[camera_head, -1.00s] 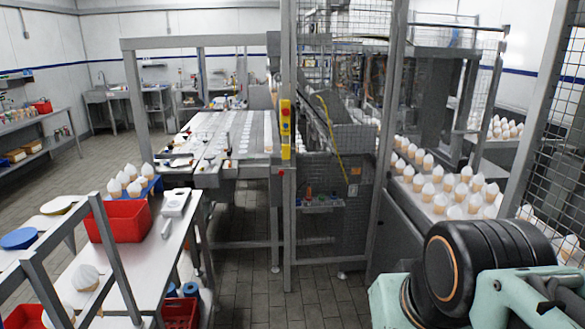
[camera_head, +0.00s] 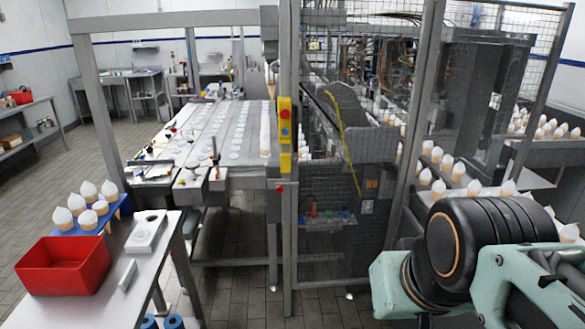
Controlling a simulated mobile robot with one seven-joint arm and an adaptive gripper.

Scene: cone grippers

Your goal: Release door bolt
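A yellow box with red buttons (camera_head: 285,122) is fixed to the grey upright post of the machine's guard frame, near the middle of the head view. A small red button (camera_head: 280,188) sits lower on the same post. A mesh guard panel (camera_head: 340,110) stands just right of the post. I cannot make out a door bolt for certain at this size. Part of my arm (camera_head: 490,255) fills the lower right, in front of the machine. My gripper is outside the picture.
A white table (camera_head: 90,308) at the lower left holds a red bin (camera_head: 64,265) and a blue rack of cones (camera_head: 60,222). A conveyor table (camera_head: 215,128) stands behind. More cones (camera_head: 440,162) stand at the right. Tiled floor (camera_head: 240,290) lies open before the machine.

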